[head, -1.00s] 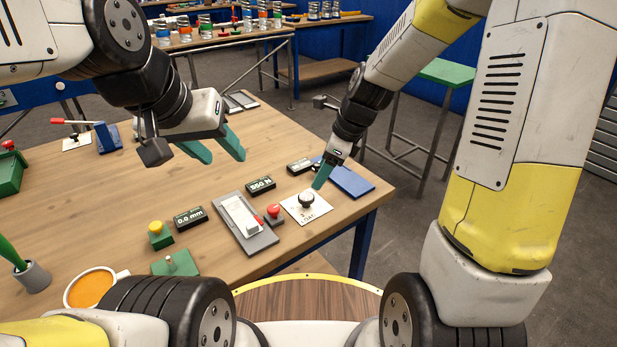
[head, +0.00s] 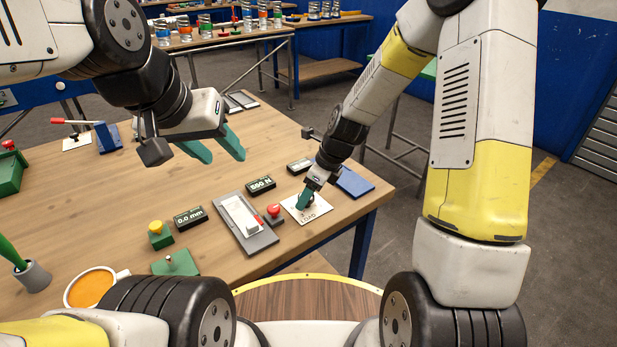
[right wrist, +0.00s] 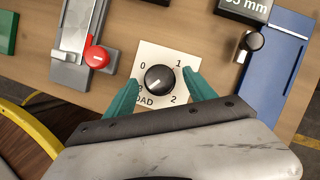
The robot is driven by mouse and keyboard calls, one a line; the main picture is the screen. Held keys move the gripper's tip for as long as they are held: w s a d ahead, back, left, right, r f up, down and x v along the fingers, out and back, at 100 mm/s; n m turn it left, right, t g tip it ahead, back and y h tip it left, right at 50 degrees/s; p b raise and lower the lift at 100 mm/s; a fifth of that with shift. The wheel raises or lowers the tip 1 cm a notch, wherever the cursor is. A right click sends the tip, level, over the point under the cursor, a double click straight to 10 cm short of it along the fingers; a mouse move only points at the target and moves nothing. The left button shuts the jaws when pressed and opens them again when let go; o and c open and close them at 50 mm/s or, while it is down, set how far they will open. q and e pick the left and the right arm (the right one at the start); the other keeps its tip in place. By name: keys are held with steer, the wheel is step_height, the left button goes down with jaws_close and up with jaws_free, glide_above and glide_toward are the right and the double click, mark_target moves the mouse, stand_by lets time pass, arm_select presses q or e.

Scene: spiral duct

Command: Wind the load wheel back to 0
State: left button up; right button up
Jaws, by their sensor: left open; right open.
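The load wheel is a black knob (right wrist: 159,79) on a white plate (right wrist: 178,58) marked 0, 1, 2 and LOAD, partly covered. My right gripper (right wrist: 160,88) is open, with one green finger on each side of the knob; contact is not clear. In the head view the right gripper (head: 304,201) is over the plate (head: 318,212) and mostly hides the knob. My left gripper (head: 222,152) is open and empty above the table's left-middle part.
Left of the plate are a red button (head: 273,210) and a grey slide unit (head: 262,240). A force display (head: 262,185) in N, a 0.0 mm display (head: 190,217) and a blue board (head: 355,182) are near. An orange-filled mug (head: 92,288) stands at the front left.

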steer(key=shift+c, duration=0.2)
steer(key=c, duration=1.3)
